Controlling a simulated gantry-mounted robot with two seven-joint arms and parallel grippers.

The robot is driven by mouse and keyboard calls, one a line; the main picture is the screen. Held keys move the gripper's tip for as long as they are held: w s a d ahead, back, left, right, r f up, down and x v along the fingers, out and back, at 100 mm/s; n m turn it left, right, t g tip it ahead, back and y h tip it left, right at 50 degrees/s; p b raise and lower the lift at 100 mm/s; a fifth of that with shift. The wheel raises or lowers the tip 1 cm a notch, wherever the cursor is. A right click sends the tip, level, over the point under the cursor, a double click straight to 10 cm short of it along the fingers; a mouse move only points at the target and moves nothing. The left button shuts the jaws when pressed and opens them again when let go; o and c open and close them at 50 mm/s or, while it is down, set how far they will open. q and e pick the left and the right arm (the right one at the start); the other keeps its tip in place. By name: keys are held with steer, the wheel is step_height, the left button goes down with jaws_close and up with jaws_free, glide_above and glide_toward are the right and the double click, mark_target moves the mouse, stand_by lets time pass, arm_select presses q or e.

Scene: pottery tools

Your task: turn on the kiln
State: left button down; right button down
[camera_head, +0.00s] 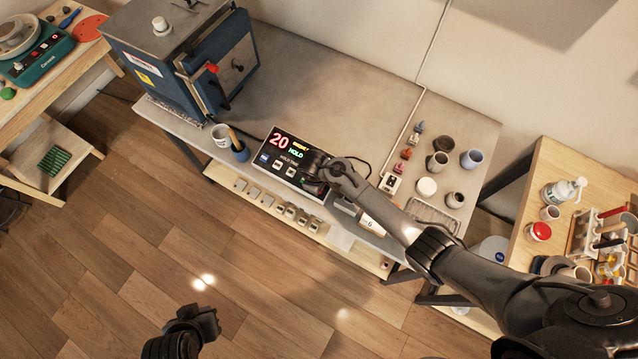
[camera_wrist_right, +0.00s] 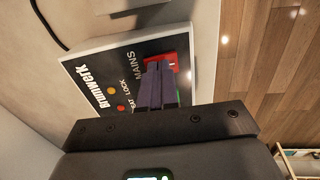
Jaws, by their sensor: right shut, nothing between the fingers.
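The blue kiln (camera_head: 185,60) stands at the back left of the grey table, with a red-knobbed latch (camera_head: 212,68) on its front. Its control box (camera_head: 283,154) sits near the table's front edge, display lit with "20" and "HOLD". My right gripper (camera_head: 314,180) is at the box's right end, shut and empty. In the right wrist view, its fingertips (camera_wrist_right: 158,72) are over the panel beside a red switch part (camera_wrist_right: 171,60) under "MAINS", partly covering it; contact is unclear. A green part shows beside the fingers. My left gripper (camera_head: 197,322) hangs low over the floor, away from the table.
A mug (camera_head: 221,134) and a blue cup with a handle sticking out (camera_head: 239,150) stand left of the box. Several pots and cups (camera_head: 454,200) stand to the right. A shelf with small items runs below the table front. The table middle is clear.

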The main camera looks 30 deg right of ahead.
steer(key=shift+r, duration=0.1)
steer(key=shift+s+a+r+p, duration=0.1)
steer(key=shift+r+p, duration=0.4)
steer(key=shift+p, duration=0.15)
steer(key=r+p, duration=0.1)
steer(key=a+r+p, duration=0.1)
steer(key=r+p, duration=0.1)
steer(key=shift+s+a+r+p, duration=0.15)
steer(key=shift+s+r+p, duration=0.05)
steer(key=shift+s+p, duration=0.2)
step_height(320, 180, up, 8)
steer(key=s+a, duration=0.2)
steer(key=shift+a+r+b, duration=0.2)
steer(key=shift+a+b, duration=0.15)
steer(key=shift+w, duration=0.1)
